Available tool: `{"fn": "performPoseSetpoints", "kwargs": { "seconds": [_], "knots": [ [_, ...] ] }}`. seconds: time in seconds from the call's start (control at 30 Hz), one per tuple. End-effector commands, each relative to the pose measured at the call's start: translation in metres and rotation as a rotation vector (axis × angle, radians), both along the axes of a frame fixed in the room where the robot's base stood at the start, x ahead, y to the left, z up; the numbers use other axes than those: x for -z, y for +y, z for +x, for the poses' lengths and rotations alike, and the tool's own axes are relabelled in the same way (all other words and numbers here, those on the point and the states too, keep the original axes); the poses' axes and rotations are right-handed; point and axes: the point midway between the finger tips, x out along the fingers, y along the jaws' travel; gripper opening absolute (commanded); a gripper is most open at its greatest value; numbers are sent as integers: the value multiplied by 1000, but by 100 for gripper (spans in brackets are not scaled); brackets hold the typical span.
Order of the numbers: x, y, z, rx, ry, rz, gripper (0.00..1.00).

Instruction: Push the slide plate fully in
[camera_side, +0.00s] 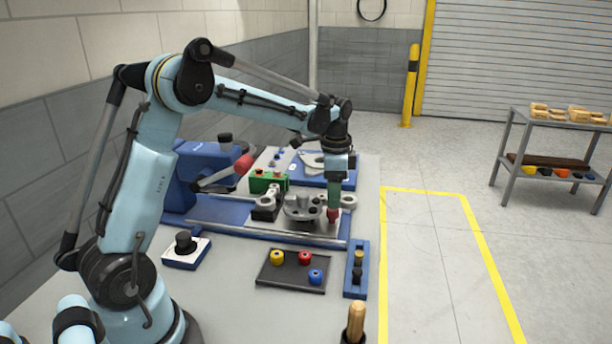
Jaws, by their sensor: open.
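The slide plate (318,228) is a flat grey plate on the blue base (270,237) with rails, near the middle of the table. A round grey metal part (302,207) and dark blocks sit on it. My gripper (333,214) points down at the right end of the plate, with a red piece showing at its tip. It is open. The fingers are small and partly merge with the red piece, so I cannot tell whether they touch the plate.
A green box (267,181) and a blue machine with a red knob (244,164) stand behind and left. A dark tray (292,270) with coloured round pieces and a blue holder (356,269) lie in front. A wooden-handled tool (355,322) stands near the table's front edge.

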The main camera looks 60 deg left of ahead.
Motion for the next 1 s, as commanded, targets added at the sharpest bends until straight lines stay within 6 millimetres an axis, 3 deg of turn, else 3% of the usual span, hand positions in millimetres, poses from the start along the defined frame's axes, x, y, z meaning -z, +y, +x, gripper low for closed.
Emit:
{"fn": "performPoseSetpoints", "kwargs": {
  "seconds": [0.1, 0.3, 0.7, 1.0],
  "knots": [
    [21, 1, 1, 0, 0, 0, 59],
    [42, 1, 1, 0, -1, 1, 59],
    [49, 1, 1, -1, -1, 1, 59],
    [48, 1, 1, 0, -1, 1, 13]
  ]
}}
